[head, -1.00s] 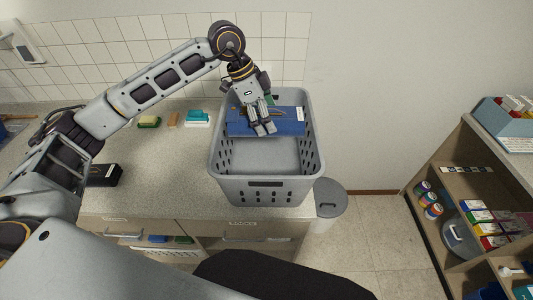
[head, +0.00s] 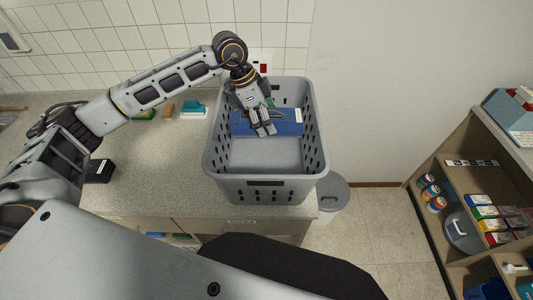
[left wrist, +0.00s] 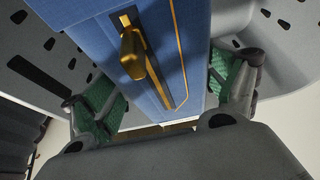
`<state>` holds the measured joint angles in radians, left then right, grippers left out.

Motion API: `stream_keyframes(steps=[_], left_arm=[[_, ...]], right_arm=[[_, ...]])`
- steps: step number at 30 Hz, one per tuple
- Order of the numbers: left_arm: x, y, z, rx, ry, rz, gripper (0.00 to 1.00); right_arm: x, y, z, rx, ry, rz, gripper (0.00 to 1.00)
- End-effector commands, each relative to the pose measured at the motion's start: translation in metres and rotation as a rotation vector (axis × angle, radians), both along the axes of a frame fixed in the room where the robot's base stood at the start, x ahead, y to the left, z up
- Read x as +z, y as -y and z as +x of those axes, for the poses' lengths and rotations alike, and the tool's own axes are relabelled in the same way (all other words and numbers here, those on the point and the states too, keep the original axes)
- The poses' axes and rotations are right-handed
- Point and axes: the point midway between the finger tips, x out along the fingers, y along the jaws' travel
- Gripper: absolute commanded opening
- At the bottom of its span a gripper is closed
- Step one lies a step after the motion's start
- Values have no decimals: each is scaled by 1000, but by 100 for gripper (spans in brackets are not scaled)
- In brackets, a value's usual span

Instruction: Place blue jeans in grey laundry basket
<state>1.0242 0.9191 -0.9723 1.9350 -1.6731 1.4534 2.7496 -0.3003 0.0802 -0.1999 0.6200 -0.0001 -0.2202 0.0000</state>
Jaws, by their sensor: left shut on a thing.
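The folded blue jeans (head: 287,122) are inside the grey laundry basket (head: 309,177), toward its back half. The basket stands on the counter. My left gripper (head: 263,128) reaches down into the basket and is shut on the jeans. In the left wrist view, the jeans (left wrist: 188,50), with gold stitching, lie between the green finger pads of the gripper (left wrist: 165,95). The basket's slotted wall (left wrist: 285,50) shows beside them. I cannot tell whether the jeans touch the basket floor. My right gripper is not in view.
A teal-topped item (head: 194,106) and a black box (head: 100,170) are on the counter left of the basket. A lidded grey bin (head: 333,192) stands on the floor to its right. A stocked shelf (head: 455,180) is at the far right. Floor between is clear.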

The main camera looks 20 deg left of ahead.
Motion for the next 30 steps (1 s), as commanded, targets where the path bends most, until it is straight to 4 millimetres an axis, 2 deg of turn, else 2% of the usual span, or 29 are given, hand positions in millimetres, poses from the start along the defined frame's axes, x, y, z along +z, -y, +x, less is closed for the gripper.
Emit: stream_keyframes(steps=[6,12,25,30], left_arm=[[-36,0,-1,0,0,0,44],[-58,0,-2,-2,2,1,44],[-61,0,-2,-2,2,1,44],[-70,0,-2,-1,0,0,44]], right_arm=[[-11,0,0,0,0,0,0],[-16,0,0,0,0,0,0],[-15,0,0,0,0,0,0],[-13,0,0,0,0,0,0]])
